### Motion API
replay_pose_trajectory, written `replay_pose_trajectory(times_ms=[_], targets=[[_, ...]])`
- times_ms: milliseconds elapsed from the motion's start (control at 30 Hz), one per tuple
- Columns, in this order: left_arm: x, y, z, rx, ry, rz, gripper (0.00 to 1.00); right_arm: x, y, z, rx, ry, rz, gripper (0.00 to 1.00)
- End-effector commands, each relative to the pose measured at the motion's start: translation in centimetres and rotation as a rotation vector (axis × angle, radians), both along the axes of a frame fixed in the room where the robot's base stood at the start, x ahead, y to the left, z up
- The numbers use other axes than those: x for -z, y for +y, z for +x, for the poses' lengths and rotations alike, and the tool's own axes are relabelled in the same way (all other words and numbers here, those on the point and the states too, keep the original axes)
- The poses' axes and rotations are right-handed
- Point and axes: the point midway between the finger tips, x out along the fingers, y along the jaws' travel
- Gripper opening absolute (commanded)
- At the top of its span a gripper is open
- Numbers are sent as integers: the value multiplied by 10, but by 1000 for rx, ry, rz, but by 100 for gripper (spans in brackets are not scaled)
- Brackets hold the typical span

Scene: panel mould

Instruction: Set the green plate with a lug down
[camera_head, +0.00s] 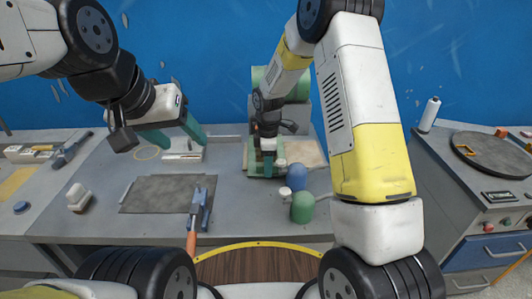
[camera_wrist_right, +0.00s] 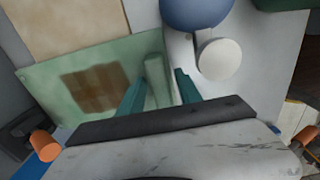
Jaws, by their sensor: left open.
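The green plate with a lug (camera_wrist_right: 45,80) lies flat below my right gripper in the right wrist view, with a brown square patch on it. Its lug (camera_wrist_right: 157,82) stands between the two teal fingers of my right gripper (camera_wrist_right: 161,88). A gap shows between the lug and the right finger, so the fingers look open around the lug. In the head view the plate (camera_head: 250,157) is partly hidden by my right gripper (camera_head: 267,164). My left gripper (camera_head: 175,134) is open and empty above the back left of the bench.
A beige board (camera_head: 306,152) lies beside the plate. A blue bottle (camera_head: 297,178) and a green bottle (camera_head: 303,208) stand close to the right gripper. A dark grey slab (camera_head: 165,194) and an orange-handled tool (camera_head: 193,236) lie to the left. A white object (camera_head: 78,199) stands further left.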

Motion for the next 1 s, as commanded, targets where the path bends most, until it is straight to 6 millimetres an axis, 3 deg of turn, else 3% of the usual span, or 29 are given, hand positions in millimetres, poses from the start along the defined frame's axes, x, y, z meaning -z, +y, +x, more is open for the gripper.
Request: replay_pose_trajectory(times_ms=[300,433,800,1000], targets=[[0,0,0,0,0,0,59,-1,0,0,0,0,0,45],[0,0,0,0,0,0,59,-10,0,0,0,-2,1,45],[0,0,0,0,0,0,59,-85,0,1,1,-4,2,45],[0,0,0,0,0,0,59,-114,0,1,1,-2,1,45]])
